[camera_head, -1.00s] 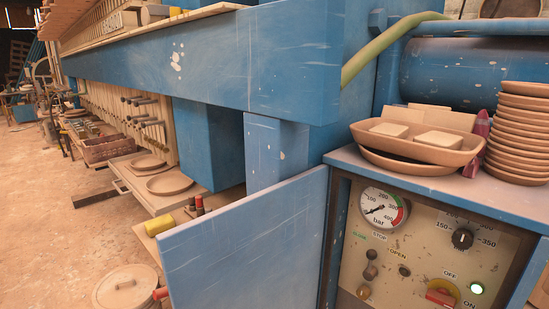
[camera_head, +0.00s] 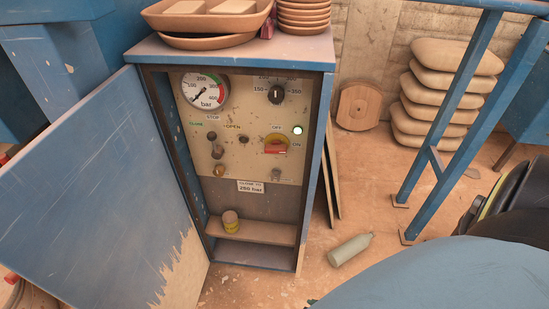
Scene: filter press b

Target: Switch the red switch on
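The red switch (camera_head: 275,150) is on the beige control panel (camera_head: 208,160) of a blue cabinet, at its right side. Its red handle lies roughly level across a yellow round base. The OFF label is above it and the ON label is to its right. A small lamp (camera_head: 297,131) up and right of the switch looks bright white. Neither of my grippers shows in the view, and nothing covers the switch.
The cabinet door (camera_head: 110,190) stands open to the left. Clay dishes (camera_head: 208,22) sit on the cabinet top. A blue metal frame (camera_head: 445,110) and stacked sacks (camera_head: 440,90) stand at the right. A bottle (camera_head: 350,249) lies on the floor beside the cabinet.

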